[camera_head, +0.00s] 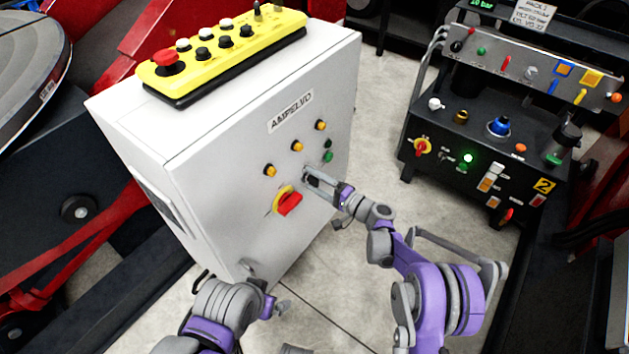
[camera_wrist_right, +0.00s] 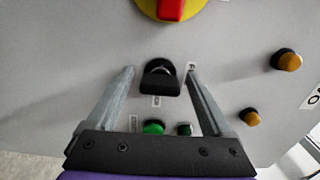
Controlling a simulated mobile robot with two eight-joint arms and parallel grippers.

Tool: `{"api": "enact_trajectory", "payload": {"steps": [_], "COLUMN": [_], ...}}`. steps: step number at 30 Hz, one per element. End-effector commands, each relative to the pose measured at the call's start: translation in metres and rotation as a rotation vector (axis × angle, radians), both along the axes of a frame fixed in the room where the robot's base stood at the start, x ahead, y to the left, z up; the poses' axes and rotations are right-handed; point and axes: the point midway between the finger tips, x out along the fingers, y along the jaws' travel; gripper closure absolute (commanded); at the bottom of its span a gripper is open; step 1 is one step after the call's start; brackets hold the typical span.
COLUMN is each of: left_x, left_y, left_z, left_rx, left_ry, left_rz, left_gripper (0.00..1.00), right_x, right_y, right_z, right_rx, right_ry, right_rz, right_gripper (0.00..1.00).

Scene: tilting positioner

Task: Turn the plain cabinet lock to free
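My right gripper (camera_head: 308,178) is at the cabinet front, right of the red and yellow rotary switch (camera_head: 288,203). In the wrist view the right gripper (camera_wrist_right: 160,72) is open, one finger on each side of the black lock, with gaps to both.
Amber lamps (camera_head: 297,146) and green buttons (camera_head: 328,156) sit near the right gripper. A yellow button box (camera_head: 225,50) lies on the cabinet top. A black control console (camera_head: 490,130) stands at right. Open floor lies between console and cabinet.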

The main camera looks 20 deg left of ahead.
Motion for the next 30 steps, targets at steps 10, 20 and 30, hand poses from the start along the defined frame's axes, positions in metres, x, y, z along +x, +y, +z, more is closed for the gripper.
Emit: {"api": "enact_trajectory", "payload": {"steps": [10,20,30], "left_x": [-0.001,-0.002,-0.002], "left_y": [0.0,0.0,0.0], "left_z": [0.004,0.013,0.016], "left_rx": [0.0,0.0,0.0], "left_ry": [-0.001,-0.003,-0.004], "left_rz": [0.0,0.0,0.0], "left_gripper": [0.0,0.0,0.0], "right_x": [-0.006,-0.028,-0.037], "right_y": [-0.018,-0.079,-0.102], "right_z": [0.001,0.001,0.0], "right_rx": [0.0,-0.001,0.0], "right_ry": [0.0,0.0,0.001], "right_rz": [-0.003,-0.003,0.0], "right_gripper": [0.15,0.15,0.15]}}
